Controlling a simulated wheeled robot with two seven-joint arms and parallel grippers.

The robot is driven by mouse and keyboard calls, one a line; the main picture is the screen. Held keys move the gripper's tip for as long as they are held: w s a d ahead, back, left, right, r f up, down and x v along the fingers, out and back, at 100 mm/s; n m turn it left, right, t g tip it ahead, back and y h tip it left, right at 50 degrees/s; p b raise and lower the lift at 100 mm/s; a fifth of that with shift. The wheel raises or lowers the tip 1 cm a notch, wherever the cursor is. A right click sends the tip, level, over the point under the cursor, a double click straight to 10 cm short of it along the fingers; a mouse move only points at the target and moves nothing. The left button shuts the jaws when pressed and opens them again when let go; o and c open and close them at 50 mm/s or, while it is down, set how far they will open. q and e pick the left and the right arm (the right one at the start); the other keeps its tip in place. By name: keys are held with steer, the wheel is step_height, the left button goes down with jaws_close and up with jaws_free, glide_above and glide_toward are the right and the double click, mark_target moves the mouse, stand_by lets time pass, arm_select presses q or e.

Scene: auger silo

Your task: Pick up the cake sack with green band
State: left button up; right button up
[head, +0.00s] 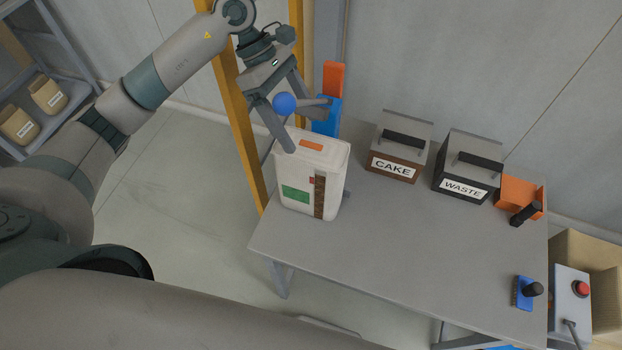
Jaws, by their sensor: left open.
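Two tan sacks with white labels, one (47,94) behind the other (19,125), stand on a grey shelf at the far left. I cannot make out a green band on either. A white upright container (297,178) with a green patch, a brown strip and an orange patch on its top stands at the table's left end. My left gripper (304,128) is open above and behind this container, its fingers pointing down. A blue ball (284,103) shows between the fingers; I cannot tell whether they touch it. My right gripper is out of view.
The grey table (400,245) is clear in its middle. Bins marked CAKE (394,168) and WASTE (460,187) stand at its back, beside an orange tray (522,194). A blue brush (523,292) lies at the right. Yellow posts (240,130) rise behind the table's left end.

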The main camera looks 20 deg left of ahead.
mark_target(306, 139)
arm_select(q)
steer(key=shift+s+d+f+p, duration=0.3)
steer(key=shift+d+f+p, duration=0.1)
steer(key=shift+f+p, duration=0.25)
steer(key=p+x, duration=0.1)
steer(key=x, duration=0.2)
steer(key=c, duration=1.8)
steer(key=shift+w, duration=0.15)
steer(key=shift+c, duration=0.2)
